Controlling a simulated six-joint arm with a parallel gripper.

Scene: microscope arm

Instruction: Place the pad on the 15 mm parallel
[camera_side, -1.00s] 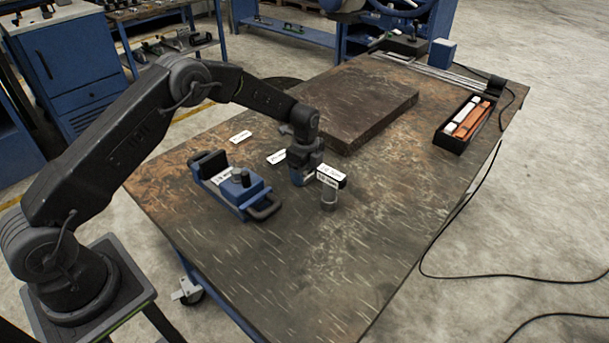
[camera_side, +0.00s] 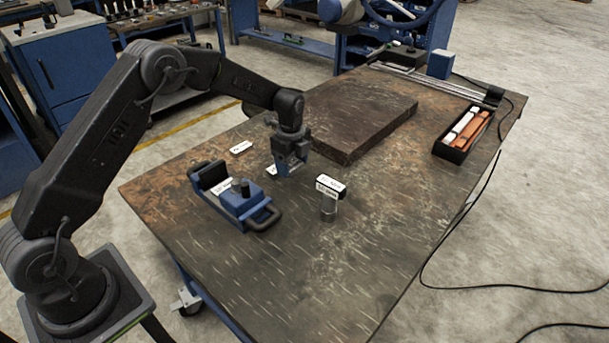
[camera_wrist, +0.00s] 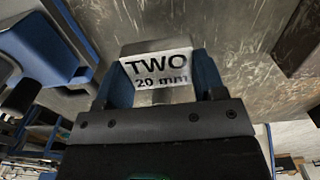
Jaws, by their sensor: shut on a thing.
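My gripper (camera_side: 287,168) is above the table in the side view, just behind the blue fixture. In the wrist view its two blue fingers (camera_wrist: 160,85) are shut on a metal piece (camera_wrist: 155,46). A white label reading "TWO 20 mm" (camera_wrist: 157,70) shows between the fingers. I cannot tell from the side view what the held piece looks like.
A blue fixture with black handles (camera_side: 242,203) lies left of the gripper. White labels lie behind it (camera_side: 241,147) and beside the gripper (camera_side: 271,170). A dark slab (camera_side: 365,112) stands behind, and a black tray (camera_side: 450,151) is at right. The front table is clear.

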